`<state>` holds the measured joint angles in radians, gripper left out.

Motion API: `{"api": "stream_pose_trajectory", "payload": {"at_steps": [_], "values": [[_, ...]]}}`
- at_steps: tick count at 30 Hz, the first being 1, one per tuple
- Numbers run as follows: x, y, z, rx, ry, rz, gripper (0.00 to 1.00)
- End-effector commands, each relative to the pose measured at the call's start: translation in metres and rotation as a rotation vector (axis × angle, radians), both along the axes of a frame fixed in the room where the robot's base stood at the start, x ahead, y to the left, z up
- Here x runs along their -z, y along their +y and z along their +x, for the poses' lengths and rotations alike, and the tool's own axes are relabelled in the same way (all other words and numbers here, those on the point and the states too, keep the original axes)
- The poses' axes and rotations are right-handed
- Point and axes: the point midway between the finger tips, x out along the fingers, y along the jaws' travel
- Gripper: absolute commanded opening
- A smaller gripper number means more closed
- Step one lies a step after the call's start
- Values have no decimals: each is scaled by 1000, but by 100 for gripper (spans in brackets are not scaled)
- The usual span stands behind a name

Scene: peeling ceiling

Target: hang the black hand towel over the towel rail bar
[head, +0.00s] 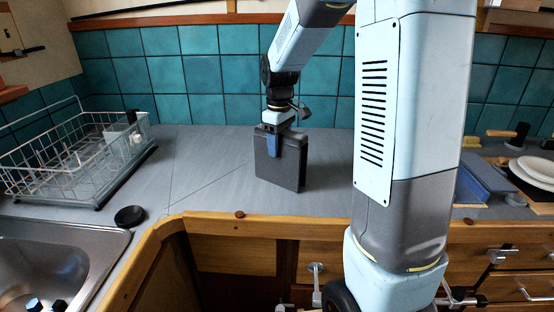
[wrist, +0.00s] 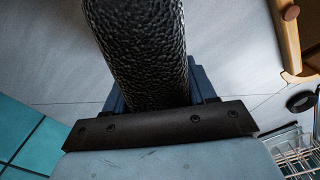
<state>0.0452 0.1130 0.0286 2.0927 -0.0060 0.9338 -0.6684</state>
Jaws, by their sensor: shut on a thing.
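The black hand towel (head: 283,168) hangs as a flat, upright, folded panel below my gripper (head: 273,143) in the head view, over the grey counter. My gripper is shut on its top edge, with a blue finger against its near face. I cannot tell whether its lower edge touches the counter. In the wrist view the towel (wrist: 145,50) is a dark, pebbled band running up from between the blue fingers (wrist: 158,92). I cannot clearly make out the towel rail bar; small metal fittings (head: 316,268) show on the cabinet front, partly hidden behind my arm.
A white wire dish rack (head: 75,160) stands at the left, behind a steel sink (head: 50,262). A black round disc (head: 130,216) lies by the sink. A blue container (head: 485,180) and stacked plates (head: 535,170) are at the right. The counter (head: 205,180) left of the towel is clear.

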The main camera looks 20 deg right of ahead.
Motion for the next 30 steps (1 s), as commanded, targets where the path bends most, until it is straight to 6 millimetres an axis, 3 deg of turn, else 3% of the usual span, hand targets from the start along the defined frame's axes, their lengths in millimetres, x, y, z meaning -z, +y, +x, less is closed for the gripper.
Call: {"api": "stream_pose_trajectory", "payload": {"at_steps": [30], "values": [[-53, 0, 0, 0, -1, 0, 0]]}}
